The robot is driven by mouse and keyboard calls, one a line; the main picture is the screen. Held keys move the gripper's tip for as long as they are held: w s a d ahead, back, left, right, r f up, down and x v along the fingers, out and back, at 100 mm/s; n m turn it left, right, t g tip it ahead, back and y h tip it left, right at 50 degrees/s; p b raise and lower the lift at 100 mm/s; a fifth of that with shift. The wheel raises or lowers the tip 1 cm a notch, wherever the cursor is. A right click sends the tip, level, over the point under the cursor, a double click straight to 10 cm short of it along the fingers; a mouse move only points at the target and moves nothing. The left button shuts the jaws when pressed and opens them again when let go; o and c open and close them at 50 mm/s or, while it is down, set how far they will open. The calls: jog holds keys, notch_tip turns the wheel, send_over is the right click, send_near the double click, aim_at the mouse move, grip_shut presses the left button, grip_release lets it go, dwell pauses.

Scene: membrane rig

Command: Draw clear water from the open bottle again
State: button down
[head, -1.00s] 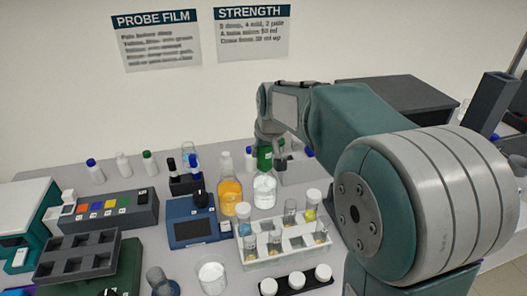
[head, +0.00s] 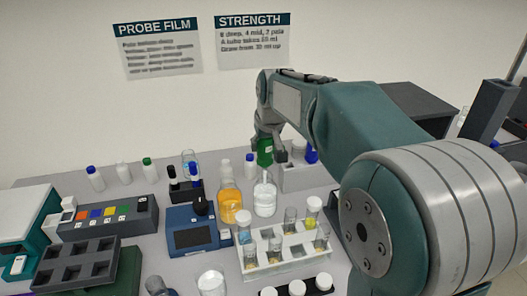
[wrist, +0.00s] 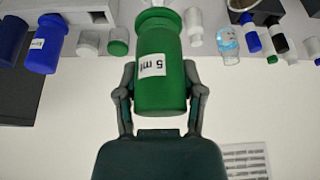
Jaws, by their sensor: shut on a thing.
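The open bottle (head: 265,197) is clear glass and stands upright beside an orange-filled bottle (head: 229,206). My gripper (wrist: 162,97) is shut on a green body labelled 5 ml (wrist: 160,85), which looks like a pipette. In the head view this green pipette (head: 264,150) is above and behind the clear bottle's neck, partly hidden by my gripper. A thin pale line shows at the bottle's mouth; I cannot tell whether it is the pipette tip inside the neck. The water level is too small to read.
A white rack (head: 285,262) with several capped tubes stands in front of the bottle. A blue device (head: 192,238) is at its left. A pale block (head: 302,180) with blue-capped and white vials is behind at the right. A glass beaker (head: 211,283) is near the front.

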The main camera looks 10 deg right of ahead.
jog(key=shift+r, duration=3)
jog(key=shift+s, duration=0.15)
